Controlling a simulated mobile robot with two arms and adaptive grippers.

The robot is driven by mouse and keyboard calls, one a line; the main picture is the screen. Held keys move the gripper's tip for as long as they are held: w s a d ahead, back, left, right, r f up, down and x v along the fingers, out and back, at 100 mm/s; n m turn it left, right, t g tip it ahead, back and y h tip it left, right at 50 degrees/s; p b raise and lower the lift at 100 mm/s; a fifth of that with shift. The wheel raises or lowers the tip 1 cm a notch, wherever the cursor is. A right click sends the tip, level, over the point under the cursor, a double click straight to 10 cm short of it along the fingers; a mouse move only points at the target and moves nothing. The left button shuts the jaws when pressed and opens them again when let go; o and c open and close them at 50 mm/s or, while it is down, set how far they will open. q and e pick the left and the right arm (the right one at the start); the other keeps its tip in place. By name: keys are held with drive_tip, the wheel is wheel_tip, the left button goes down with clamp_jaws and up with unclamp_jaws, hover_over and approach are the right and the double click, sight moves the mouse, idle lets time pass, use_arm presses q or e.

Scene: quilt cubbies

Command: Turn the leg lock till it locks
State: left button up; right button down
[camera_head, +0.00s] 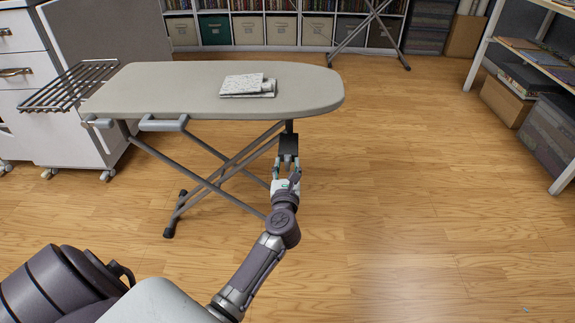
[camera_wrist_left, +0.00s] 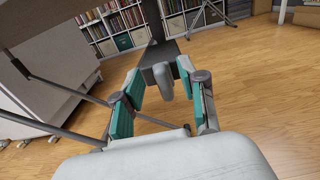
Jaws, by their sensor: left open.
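The ironing board (camera_head: 190,92) stands upright on crossed grey legs with a pale beige top. The leg lock shows as a dark block (camera_head: 288,145) under the board's right part, on a short upright post. In the left wrist view, the dark block (camera_wrist_left: 154,74) has a grey lever (camera_wrist_left: 164,84) pointing towards me. My left gripper (camera_head: 287,166) is just below and in front of the block. Its teal-padded fingers (camera_wrist_left: 163,95) are apart, with the lever between or just beyond their tips; I cannot tell whether they touch it. My right gripper is not in view.
A folded patterned cloth (camera_head: 248,86) lies on the board. A wire rack (camera_head: 70,86) is at its left end, beside a white drawer cabinet (camera_head: 22,45). Cubbies (camera_head: 250,30) line the back, and a shelf (camera_head: 530,50) stands right. The wooden floor at right is clear.

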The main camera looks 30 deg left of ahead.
use_arm(q)
drive_tip(key=shift+w+a, duration=0.35)
drive_tip(key=shift+w, duration=0.25)
clamp_jaws()
